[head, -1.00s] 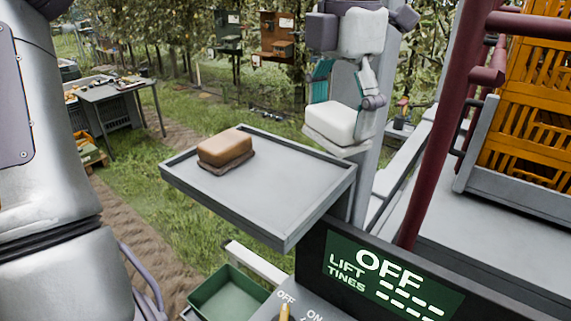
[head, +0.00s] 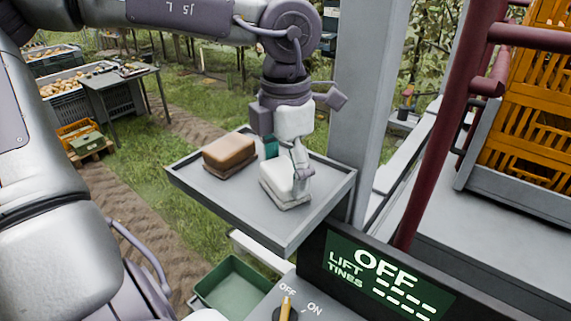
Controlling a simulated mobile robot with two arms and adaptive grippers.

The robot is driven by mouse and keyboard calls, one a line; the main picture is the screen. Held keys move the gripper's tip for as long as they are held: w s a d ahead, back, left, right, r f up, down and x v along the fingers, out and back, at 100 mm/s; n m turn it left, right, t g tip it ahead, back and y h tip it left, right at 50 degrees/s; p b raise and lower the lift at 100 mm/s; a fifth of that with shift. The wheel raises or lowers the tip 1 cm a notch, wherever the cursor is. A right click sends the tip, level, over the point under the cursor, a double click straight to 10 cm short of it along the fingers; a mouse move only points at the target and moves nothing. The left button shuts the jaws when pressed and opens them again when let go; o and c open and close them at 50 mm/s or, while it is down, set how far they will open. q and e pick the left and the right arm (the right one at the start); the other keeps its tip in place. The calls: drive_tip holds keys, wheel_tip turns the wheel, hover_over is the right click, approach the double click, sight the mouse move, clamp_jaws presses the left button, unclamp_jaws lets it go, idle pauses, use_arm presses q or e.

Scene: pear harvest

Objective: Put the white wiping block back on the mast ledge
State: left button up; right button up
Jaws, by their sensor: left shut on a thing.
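The white wiping block (head: 276,181) is in my left gripper (head: 285,160), with one finger on its near right side and the teal-padded finger at its far side. The block is over the right half of the grey tray-like ledge (head: 251,220) by the mast (head: 361,95). It looks level and at or just above the ledge surface; I cannot tell whether it touches. The gripper points down and hides part of its top. A brown block (head: 229,152) lies to its left on the ledge, with a small gap between them. My right gripper is not in view.
A dark panel with a green "OFF" display (head: 385,285) stands close in front of the ledge. A dark red rail (head: 448,120) and orange crates (head: 530,110) are on the right. A green bin (head: 235,285) sits below. The ledge's front part is bare.

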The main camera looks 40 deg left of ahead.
sight(285, 170)
use_arm(q)
drive_tip(key=o, duration=0.8)
drive_tip(key=shift+s, duration=0.15)
drive_tip(key=shift+o, duration=0.2)
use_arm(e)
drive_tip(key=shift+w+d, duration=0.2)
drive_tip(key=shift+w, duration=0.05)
use_arm(q)
drive_tip(key=shift+r, duration=0.1)
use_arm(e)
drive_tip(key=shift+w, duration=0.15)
use_arm(q)
drive_tip(key=shift+r, duration=0.15)
wheel_tip(285, 170, up, 12)
drive_tip(key=b, duration=0.3)
drive_tip(key=shift+b, duration=0.4)
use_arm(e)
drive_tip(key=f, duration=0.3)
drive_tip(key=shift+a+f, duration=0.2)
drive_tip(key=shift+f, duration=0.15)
